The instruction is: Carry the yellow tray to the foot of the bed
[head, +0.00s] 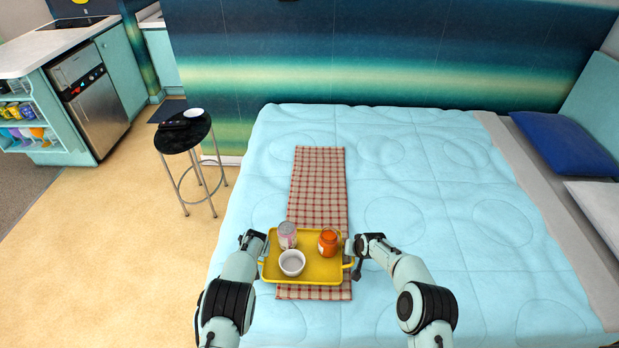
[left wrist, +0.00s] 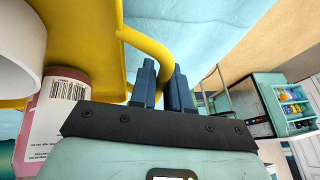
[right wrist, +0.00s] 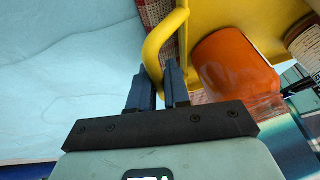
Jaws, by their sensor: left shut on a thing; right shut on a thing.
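The yellow tray (head: 322,275) is over the checked cloth on the bed (head: 420,200). I cannot tell if it touches the cloth. My left gripper (head: 264,257) is shut on the tray's left handle, which shows between the fingers in the left wrist view (left wrist: 158,80). My right gripper (head: 350,258) is shut on the right handle, which shows in the right wrist view (right wrist: 160,50). The tray looks about level.
Pillows (head: 555,145) lie at the right end. A black stool (head: 185,137) with a white item and a dark item on it stands left of the bed. Much of the light blue bedspread is clear.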

